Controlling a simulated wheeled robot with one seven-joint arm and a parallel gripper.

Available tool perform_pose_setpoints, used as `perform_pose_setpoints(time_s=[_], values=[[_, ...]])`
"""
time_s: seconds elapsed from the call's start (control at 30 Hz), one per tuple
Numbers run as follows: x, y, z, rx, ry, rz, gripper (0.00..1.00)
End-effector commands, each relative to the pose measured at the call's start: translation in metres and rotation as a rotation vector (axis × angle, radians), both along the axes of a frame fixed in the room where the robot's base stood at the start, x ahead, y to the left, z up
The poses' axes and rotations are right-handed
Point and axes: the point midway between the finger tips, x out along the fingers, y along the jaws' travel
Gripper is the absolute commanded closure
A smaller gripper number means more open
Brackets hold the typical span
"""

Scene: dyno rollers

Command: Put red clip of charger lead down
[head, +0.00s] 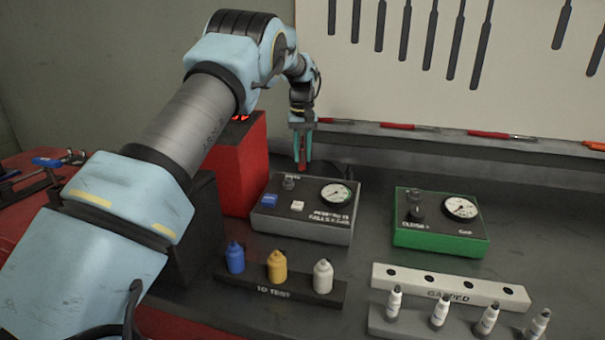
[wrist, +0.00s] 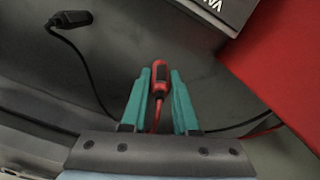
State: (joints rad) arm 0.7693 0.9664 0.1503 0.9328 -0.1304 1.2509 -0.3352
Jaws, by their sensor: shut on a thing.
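The red clip (wrist: 161,76) of the charger lead is between the teal fingers of my gripper (wrist: 160,90) in the wrist view, with a dark patch on its face. My gripper is shut on it. In the head view my gripper (head: 302,160) points down behind the grey gauge box, and the red clip (head: 303,150) shows between its fingers. A red lead runs back from the clip under the gripper. A black clip (wrist: 72,19) on a black lead lies on the dark bench in the wrist view. Whether the red clip touches the bench is unclear.
A red box (head: 237,165) stands left of my gripper. The grey gauge box (head: 308,210) and a green gauge box (head: 440,222) stand in front and to the right. Bottles stand in a black rack (head: 282,290). Pens lie on the back ledge (head: 370,135).

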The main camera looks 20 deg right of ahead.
Motion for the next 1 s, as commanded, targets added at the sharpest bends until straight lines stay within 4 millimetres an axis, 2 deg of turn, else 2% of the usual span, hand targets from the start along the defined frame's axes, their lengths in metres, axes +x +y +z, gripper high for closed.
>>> perform_pose_setpoints(time_s=[0.5,0.87,0.9,1.0], values=[[-0.001,0.0,-0.053,0.0,0.001,0.0,1.0],[0.0,0.0,-0.058,0.0,0.0,0.0,1.0],[0.0,0.0,-0.057,0.0,0.0,0.0,0.67],[0.0,0.0,-0.057,0.0,0.0,0.0,0.56]])
